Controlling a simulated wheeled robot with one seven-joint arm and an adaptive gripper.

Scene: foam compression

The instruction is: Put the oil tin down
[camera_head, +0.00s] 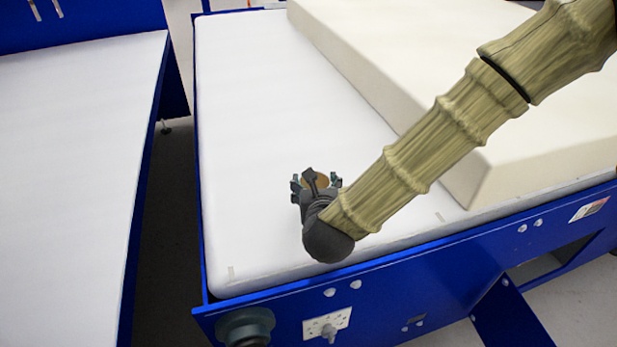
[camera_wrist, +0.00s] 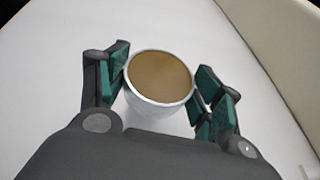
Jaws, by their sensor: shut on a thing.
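A round white container (camera_wrist: 158,112) with a tan-brown top sits between the fingers of my gripper (camera_wrist: 163,82) in the wrist view. It looks like a cup, and nothing else in view looks like an oil tin. The green finger pads are on its left and right sides, shut on it. In the head view only its tan top (camera_head: 318,180) shows between the dark fingers, over the white surface. My gripper and arm hide the rest of it. I cannot tell whether its base touches the surface.
The white bed (camera_head: 262,105) has a blue frame (camera_head: 380,305). A thick cream foam block (camera_head: 400,75) lies on it at the right and back. Bare white surface is free left of and behind my gripper. Another white table (camera_head: 65,170) stands at the left, across a gap.

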